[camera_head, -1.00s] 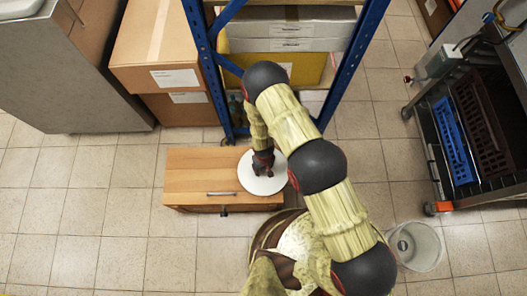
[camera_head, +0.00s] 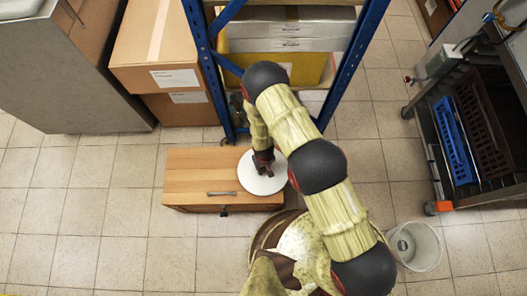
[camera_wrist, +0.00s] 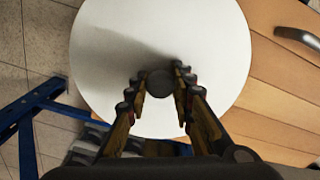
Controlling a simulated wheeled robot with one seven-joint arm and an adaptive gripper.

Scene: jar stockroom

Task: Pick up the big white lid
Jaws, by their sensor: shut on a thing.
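The big white lid (camera_head: 262,186) is a flat round disc at the right end of the wooden cabinet top, partly hidden by my arm in the head view. In the wrist view the lid (camera_wrist: 160,40) fills the upper middle, with a dark round knob (camera_wrist: 160,83) at its centre. My gripper (camera_wrist: 160,90) has its two fingers on either side of the knob, shut on it. In the head view my gripper (camera_head: 263,168) is over the lid's middle. Whether the lid touches the cabinet top cannot be told.
The wooden cabinet (camera_head: 205,172) has bare top to the left and a metal handle (camera_head: 221,193) in front. A blue-framed shelf (camera_head: 206,60) stands just behind. Cardboard boxes (camera_head: 150,60) are at the back left. A bin (camera_head: 418,246) and a dark cart (camera_head: 470,140) are right.

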